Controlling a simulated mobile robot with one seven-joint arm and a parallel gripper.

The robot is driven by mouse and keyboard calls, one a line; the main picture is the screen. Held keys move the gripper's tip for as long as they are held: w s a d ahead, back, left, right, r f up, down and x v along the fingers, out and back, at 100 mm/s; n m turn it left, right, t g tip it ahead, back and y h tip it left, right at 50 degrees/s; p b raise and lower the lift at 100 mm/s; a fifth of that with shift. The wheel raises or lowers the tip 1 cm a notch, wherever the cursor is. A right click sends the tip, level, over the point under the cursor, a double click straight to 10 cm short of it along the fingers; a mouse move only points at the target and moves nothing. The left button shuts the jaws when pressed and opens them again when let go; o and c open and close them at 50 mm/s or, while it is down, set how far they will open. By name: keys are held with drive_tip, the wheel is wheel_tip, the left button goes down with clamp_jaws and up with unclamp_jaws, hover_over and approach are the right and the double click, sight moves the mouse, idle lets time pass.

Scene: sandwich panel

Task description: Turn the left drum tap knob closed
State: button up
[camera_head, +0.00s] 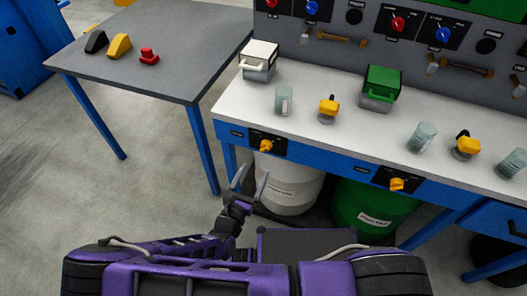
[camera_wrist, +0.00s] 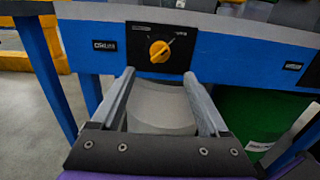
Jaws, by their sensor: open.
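The left drum tap knob (camera_head: 266,146) is yellow and sits on a black panel on the blue front rail of the bench, above the white drum (camera_head: 290,183). It also shows in the wrist view (camera_wrist: 160,51), centred just beyond the fingertips, with its pointer tilted toward the upper right. My gripper (camera_head: 250,181) is open and empty, below and in front of the knob, apart from it. In the wrist view its two fingers (camera_wrist: 159,76) point at the knob's panel. The white drum is partly hidden behind the gripper.
A second yellow knob (camera_head: 397,184) sits on the rail to the right, above a green drum (camera_head: 365,206). The white bench top (camera_head: 345,130) holds boxes, glasses and yellow items. A grey table (camera_head: 160,50) with small blocks stands at left. Open floor lies at lower left.

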sight(264, 151)
drive_tip(key=x, duration=0.9)
drive_tip(key=shift+w+b, duration=0.25)
drive_tip(key=shift+b, duration=0.1)
clamp_jaws()
